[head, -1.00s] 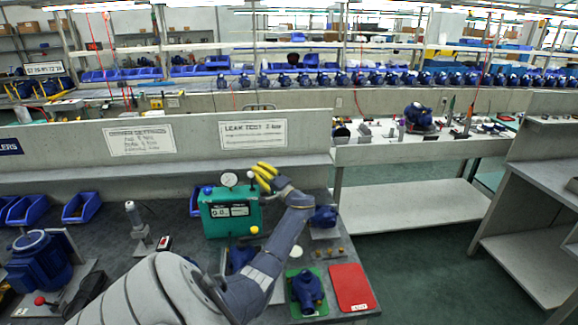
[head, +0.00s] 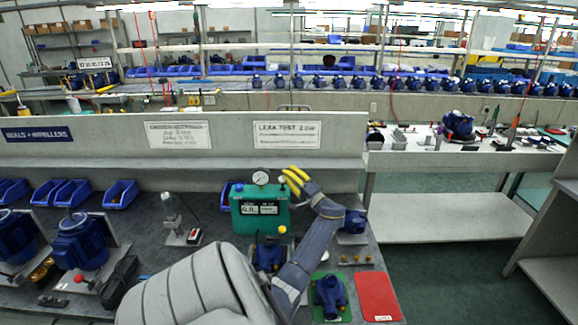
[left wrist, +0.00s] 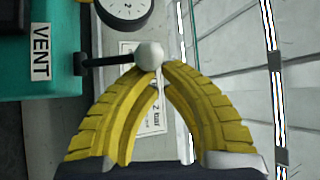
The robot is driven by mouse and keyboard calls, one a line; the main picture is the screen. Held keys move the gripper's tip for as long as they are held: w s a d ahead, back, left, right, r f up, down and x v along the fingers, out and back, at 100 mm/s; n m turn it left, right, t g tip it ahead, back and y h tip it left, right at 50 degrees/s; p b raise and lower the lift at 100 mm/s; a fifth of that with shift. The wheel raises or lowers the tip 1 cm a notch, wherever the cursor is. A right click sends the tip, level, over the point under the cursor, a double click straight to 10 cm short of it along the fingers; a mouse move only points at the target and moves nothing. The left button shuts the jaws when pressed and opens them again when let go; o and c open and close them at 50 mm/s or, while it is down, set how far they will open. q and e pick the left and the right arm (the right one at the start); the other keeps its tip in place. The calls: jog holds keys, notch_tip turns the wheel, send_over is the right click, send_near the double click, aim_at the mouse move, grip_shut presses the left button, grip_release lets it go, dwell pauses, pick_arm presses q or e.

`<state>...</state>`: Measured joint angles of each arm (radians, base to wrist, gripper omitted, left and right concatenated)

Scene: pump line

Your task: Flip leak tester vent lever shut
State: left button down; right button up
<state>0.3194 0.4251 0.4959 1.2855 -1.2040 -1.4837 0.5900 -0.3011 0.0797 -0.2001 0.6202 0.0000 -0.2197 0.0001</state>
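The green leak tester (head: 243,221) stands on the left bench, with a round gauge (head: 261,177) on top. In the left wrist view, the vent lever (left wrist: 100,60) is a dark rod with a white ball knob (left wrist: 149,56). It sticks out sideways from the green housing (left wrist: 40,80), beside the VENT label (left wrist: 40,52). My left gripper (head: 289,174) is at the tester's upper right corner. My right gripper is out of view.
A blue pump (head: 268,256) sits before the tester, and another (head: 329,294) on a green mat. A red mat (head: 377,297) lies at the bench's right end. Blue bins (head: 120,194) and motors (head: 80,243) stand left. A low wall (head: 215,150) runs behind.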

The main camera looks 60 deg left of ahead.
pick_arm(q)
jog(key=shift+w+a+r, duration=0.3)
jog(key=shift+a+r, duration=0.1)
jog(key=shift+a, duration=0.05)
jog(key=w+d+f, duration=0.3)
jog(key=w+d, duration=0.1)
jog(key=d, duration=0.2)
jog(key=shift+w+d, duration=0.3)
jog(key=shift+d, duration=0.05)
dwell(0.5)
